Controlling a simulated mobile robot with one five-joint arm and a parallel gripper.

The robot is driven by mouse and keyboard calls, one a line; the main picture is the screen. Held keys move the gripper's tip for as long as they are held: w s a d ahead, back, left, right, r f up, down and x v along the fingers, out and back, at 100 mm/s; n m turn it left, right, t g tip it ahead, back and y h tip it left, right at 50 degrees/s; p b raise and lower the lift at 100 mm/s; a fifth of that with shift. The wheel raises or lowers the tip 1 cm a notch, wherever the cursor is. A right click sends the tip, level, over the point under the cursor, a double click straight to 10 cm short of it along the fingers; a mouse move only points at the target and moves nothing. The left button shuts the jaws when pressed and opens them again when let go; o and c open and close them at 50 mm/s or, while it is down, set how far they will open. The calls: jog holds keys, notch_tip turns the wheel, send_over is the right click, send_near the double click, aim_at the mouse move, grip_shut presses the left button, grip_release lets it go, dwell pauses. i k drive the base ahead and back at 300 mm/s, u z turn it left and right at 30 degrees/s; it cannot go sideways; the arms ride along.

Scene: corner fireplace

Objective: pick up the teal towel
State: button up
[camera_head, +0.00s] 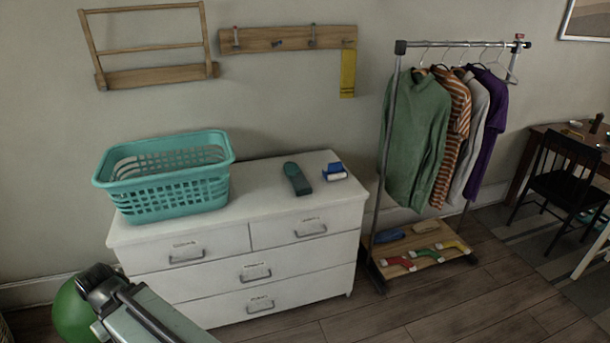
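I cannot make out a teal towel for certain in this view. A teal plastic laundry basket (165,190) with lattice sides stands on the left of the white dresser top; its visible inside looks empty, though its near floor is hidden. A dark teal elongated object (297,179) lies on the dresser right of the basket; it looks like a hand-held device rather than cloth. A yellow cloth (348,73) hangs from the wall hook rack. Part of my pale green arm with a dark joint shows at the lower left. My gripper is not seen.
The white dresser (272,205) has closed drawers. A blue and white roller (335,172) lies at its right. A green ball (72,312) sits lower left. A black chair (570,180) stands right.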

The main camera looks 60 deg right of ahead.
aim_at(301, 187)
jog(key=z, duration=0.45)
jog(key=i, duration=0.95)
jog(key=z, duration=0.6)
jog(key=k, duration=0.9)
jog(key=z, duration=0.15)
jog(key=i, duration=1.9)
jog(key=u, duration=0.05)
